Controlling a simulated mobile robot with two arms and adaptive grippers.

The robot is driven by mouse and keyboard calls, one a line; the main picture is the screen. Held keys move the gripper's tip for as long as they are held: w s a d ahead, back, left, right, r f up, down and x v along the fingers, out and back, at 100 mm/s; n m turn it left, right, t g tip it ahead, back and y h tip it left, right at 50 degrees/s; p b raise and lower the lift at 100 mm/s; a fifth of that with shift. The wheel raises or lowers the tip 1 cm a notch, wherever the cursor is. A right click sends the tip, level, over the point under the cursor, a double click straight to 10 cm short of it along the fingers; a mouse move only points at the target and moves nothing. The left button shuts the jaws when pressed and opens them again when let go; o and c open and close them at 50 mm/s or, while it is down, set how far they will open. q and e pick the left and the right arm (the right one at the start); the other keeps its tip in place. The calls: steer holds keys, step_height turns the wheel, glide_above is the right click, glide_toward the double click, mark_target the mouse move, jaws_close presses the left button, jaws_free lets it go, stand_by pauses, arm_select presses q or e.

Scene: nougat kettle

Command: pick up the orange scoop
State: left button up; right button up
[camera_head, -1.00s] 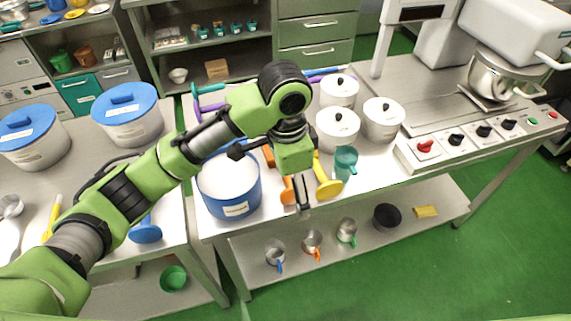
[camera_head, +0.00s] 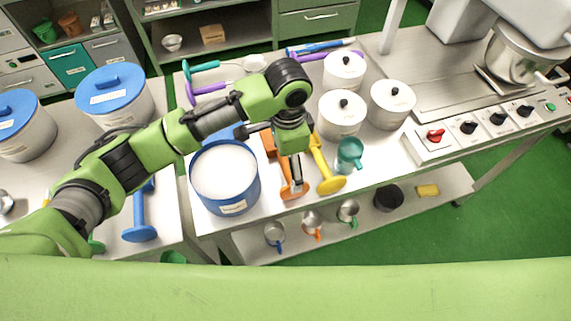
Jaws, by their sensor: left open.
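An orange long-handled tool with a rounded end (camera_head: 292,192), which looks like the orange scoop, lies on the steel table between a blue tub (camera_head: 225,178) and a yellow tool of like shape (camera_head: 328,182). My left gripper (camera_head: 297,178) points down at the orange tool, open, with its fingers over or beside it. It hides part of the handle; I cannot tell whether the fingers touch it. A metal cup with an orange handle (camera_head: 312,222) also stands on the lower shelf. My right gripper is not in view.
A teal jug (camera_head: 349,155) and white lidded pots (camera_head: 341,115) stand right of the gripper. The blue tub of white contents is close on the left. A control panel with knobs (camera_head: 470,128) is further right. Bare steel (camera_head: 385,160) lies right of the jug.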

mark_target(288, 171)
arm_select(q)
step_height(288, 171, down, 3)
steer(key=shift+r+p, duration=0.15)
steer(key=shift+p, duration=0.65)
step_height(288, 171, down, 2)
steer(key=shift+f, duration=0.1)
steer(key=shift+w+d+f, duration=0.1)
steer(key=shift+f, duration=0.15)
steer(key=c, duration=0.8)
steer(key=shift+c, duration=0.2)
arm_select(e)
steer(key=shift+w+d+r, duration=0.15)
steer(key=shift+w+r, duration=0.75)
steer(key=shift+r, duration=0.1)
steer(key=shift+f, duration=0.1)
